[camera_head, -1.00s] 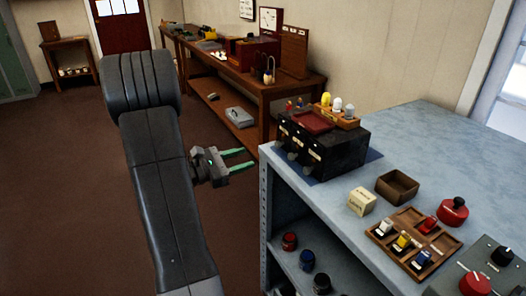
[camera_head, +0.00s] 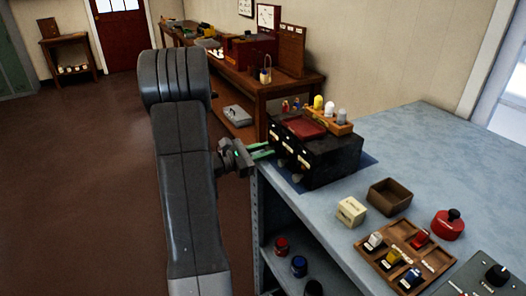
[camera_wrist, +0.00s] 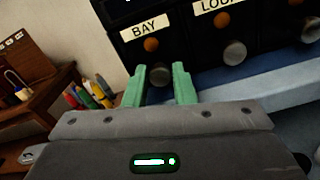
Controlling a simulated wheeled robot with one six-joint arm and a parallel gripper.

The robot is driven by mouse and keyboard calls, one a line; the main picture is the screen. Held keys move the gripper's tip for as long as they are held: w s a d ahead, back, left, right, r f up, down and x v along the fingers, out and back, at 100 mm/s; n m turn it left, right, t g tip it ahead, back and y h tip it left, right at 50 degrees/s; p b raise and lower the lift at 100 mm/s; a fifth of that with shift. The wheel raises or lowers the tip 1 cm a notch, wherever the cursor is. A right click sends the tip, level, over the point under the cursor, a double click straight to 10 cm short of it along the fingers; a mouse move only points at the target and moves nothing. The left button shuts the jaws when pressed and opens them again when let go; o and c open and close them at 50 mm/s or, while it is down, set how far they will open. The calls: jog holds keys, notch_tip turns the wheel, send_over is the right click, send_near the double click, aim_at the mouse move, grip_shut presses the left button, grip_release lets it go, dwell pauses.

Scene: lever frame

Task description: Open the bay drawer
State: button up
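The black drawer cabinet (camera_head: 335,165) stands on the blue-grey bench, with labelled drawers along its front. In the wrist view the BAY label (camera_wrist: 145,27) is at the upper left, above an orange-brown round spot (camera_wrist: 151,45). A grey knob (camera_wrist: 156,70) is below it. My gripper (camera_head: 265,151) is at the cabinet's left front. Its two green fingers (camera_wrist: 161,77) are open, with the grey knob showing in the gap nearer the left finger. I cannot tell whether either finger touches it. The drawer fronts look flush, as far as I can see.
A second labelled drawer (camera_wrist: 220,20) and its grey knob (camera_wrist: 235,53) are just right of my fingers. A brown box (camera_head: 390,196), a cream block (camera_head: 351,211) and a wooden tray (camera_head: 366,247) are on the bench. Open floor lies left.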

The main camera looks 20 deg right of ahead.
grip_shut()
jog(key=s+a+b, duration=0.1)
jog(key=a, duration=0.7)
jog(key=shift+s+a, duration=0.1)
jog(key=o, duration=0.5)
grip_release()
jog(key=a, duration=0.4)
jog(key=s+a, duration=0.1)
jog(key=a, duration=0.4)
jog(key=s+a+b, duration=0.1)
jog(key=a, duration=0.3)
jog(key=shift+a, duration=0.35)
